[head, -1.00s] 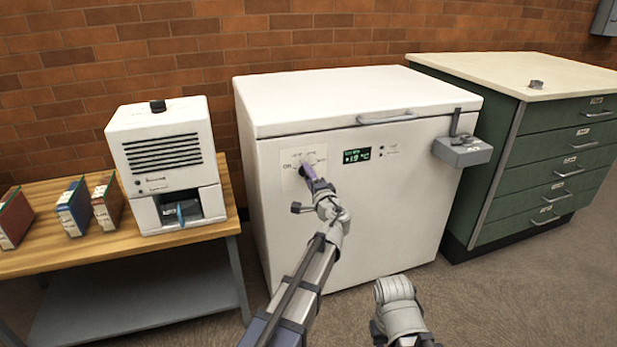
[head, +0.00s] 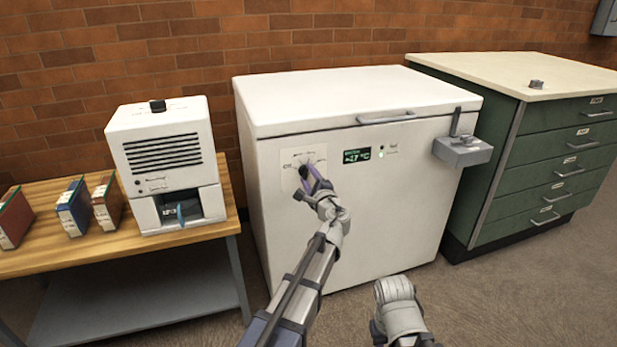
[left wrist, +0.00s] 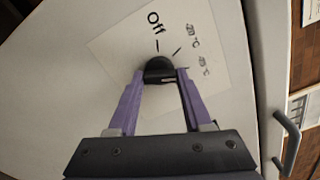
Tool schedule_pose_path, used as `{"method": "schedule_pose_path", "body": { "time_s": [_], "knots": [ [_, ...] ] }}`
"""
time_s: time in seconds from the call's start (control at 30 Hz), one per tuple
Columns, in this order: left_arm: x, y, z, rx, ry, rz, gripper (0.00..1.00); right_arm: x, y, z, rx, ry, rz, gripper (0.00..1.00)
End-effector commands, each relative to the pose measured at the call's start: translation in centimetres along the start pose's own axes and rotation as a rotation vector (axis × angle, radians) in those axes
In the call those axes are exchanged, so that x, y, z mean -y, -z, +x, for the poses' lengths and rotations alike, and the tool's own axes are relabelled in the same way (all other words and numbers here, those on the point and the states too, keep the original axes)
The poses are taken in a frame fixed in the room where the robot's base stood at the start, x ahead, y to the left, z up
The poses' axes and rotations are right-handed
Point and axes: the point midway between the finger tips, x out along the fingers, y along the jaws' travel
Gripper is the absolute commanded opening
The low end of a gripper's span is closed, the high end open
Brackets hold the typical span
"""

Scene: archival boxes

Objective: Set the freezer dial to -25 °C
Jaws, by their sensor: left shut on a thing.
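The white chest freezer (head: 400,215) stands against the brick wall. Its dial plate (head: 289,177) is at the upper left of its front. In the left wrist view the black dial knob (left wrist: 158,66) sits between the purple fingertips of my left gripper (left wrist: 160,75), which is shut on it. "Off", tick marks and small °C labels show on the plate; the fingers hide part of it. In the head view my left gripper (head: 309,173) covers much of the knob. The green display (head: 356,155) seems to read -17 or -27 °C; the first digit is unclear.
A grey latch box (head: 463,151) sticks out at the freezer's right. A wooden bench (head: 150,248) with a white machine (head: 163,155) stands left, a green drawer cabinet (head: 545,165) right.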

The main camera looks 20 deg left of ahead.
Motion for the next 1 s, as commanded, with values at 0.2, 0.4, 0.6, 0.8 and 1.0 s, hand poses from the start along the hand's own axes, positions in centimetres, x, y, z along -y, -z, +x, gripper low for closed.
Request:
{"method": "schedule_pose_path", "body": {
  "time_s": [0.2,0.4,0.6,0.8,1.0],
  "knots": [
    [0.0,0.1,-0.1,-0.002,-0.001,0.0,0.0,0.0,0.0,0.0,0.0,0.0,0.0,0.32],
    [0.0,0.1,-0.1,-0.002,-0.001,0.0,0.56,0.0,0.0,0.0,0.0,0.0,0.0,0.32],
    [0.0,0.0,-0.1,-0.001,0.0,0.0,0.78,0.0,0.0,0.0,0.0,0.0,0.0,0.32],
    [0.0,0.0,0.0,-0.001,0.0,0.001,0.8,0.0,0.0,0.0,0.0,0.0,0.0,0.32],
    [0.0,0.0,-1.5,-0.002,0.0,0.001,0.8,0.0,0.0,0.0,0.0,0.0,0.0,0.32]
  ]
}}
